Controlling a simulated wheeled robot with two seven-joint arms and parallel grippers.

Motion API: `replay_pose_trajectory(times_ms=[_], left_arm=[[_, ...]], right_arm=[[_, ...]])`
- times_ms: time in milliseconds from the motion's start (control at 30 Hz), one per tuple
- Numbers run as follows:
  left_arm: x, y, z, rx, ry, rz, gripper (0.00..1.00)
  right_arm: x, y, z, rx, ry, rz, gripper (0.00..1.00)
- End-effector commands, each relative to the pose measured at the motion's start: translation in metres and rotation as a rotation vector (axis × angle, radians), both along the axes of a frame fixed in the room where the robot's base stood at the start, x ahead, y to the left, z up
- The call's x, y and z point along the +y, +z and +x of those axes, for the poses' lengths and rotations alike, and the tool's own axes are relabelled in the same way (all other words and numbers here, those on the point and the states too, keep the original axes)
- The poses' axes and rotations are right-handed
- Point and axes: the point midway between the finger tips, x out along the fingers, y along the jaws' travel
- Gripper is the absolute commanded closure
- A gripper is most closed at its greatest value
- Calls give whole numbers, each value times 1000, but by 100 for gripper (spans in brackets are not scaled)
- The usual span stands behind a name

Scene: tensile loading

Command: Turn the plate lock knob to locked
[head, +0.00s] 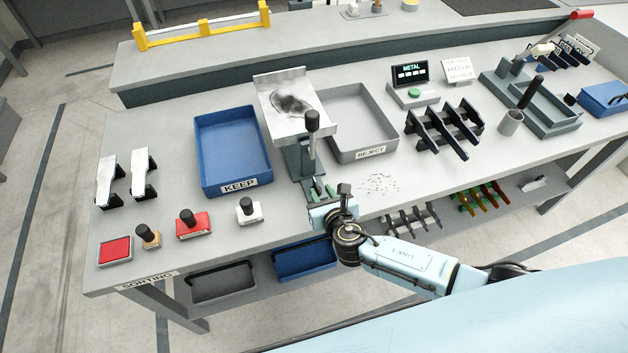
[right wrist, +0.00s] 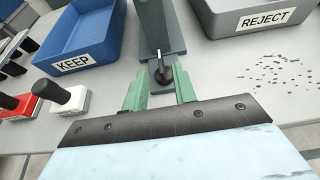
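The fixture (head: 300,158) is a grey-green stand with a metal plate (head: 287,95) on top, marked by a dark patch, and a black-handled lever (head: 312,125) at its front. In the right wrist view a small dark knob (right wrist: 162,72) sits low at the front of the stand (right wrist: 160,30); I take it for the plate lock knob. My right gripper (head: 322,190) is at the foot of the stand. Its green fingers (right wrist: 160,90) are apart, one on each side of the knob, with gaps showing. I cannot read the knob's lock position. My left gripper is not in view.
A blue KEEP bin (head: 232,150) stands left of the fixture and a grey REJECT bin (head: 352,120) right of it. Several stamps (head: 247,210) stand front left. Dark crumbs (head: 379,184) lie right of my gripper. A black rack (head: 445,128) is farther right.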

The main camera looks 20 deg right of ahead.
Motion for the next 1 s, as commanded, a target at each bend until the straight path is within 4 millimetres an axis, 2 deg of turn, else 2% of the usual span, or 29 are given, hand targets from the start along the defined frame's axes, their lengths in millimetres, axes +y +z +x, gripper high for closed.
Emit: replay_pose_trajectory(times_ms=[33, 200, 433, 867, 1000], left_arm=[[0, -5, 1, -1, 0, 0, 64], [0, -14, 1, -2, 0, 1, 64], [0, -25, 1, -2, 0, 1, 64], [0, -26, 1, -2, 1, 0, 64], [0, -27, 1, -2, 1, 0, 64]], right_arm=[[0, -6, 10, -2, -2, -1, 73], [1, -18, 38, -1, -3, 1, 73], [2, -28, 63, 0, -2, 2, 73], [2, -29, 70, 1, -1, 3, 73], [2, -29, 70, 1, -1, 3, 88]])
